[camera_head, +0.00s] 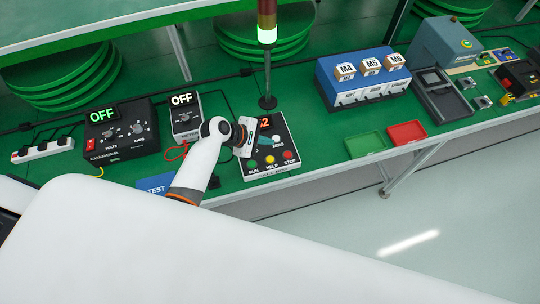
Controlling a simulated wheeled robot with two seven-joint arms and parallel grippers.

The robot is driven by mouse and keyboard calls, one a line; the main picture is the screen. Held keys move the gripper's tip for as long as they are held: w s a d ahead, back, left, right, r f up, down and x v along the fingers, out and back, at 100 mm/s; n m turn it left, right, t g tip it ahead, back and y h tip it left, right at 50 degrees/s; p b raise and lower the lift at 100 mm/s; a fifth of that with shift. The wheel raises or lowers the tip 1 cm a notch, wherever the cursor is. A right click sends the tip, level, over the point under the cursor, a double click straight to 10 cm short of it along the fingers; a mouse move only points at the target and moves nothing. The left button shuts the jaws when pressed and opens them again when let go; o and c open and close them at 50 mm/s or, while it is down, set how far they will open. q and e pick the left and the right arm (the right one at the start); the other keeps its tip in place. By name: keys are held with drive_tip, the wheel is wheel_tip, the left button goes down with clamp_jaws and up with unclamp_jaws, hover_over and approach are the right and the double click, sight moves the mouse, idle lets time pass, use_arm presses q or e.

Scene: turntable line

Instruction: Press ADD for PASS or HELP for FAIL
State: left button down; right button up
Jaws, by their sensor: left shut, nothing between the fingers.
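The control box (284,172) is a black and white panel with a red lit display (265,122), partly covered, that seems to end in 2. A pale button (270,159) sits near the ZERO label. No ADD label is readable; my gripper covers the panel's left part. My left gripper (247,139) is shut and empty over that part; contact cannot be told. My right gripper is not in view.
Two units reading OFF, a charger (121,133) and a meter (186,114), stand left. A blue TEST mat (155,184) is partly hidden. Green (368,144) and red (407,132) trays lie right.

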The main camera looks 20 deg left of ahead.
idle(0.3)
use_arm(q)
drive_tip(key=b, duration=0.7)
hover_over(270, 159)
drive_tip(key=a, duration=0.1)
drive_tip(key=f, duration=0.4)
drive_tip(key=s+f, duration=0.1)
drive_tip(key=f, duration=0.2)
drive_tip(key=shift+f, duration=0.9)
drive_tip(key=shift+f, duration=0.1)
idle(0.4)
drive_tip(key=shift+f, duration=0.3)
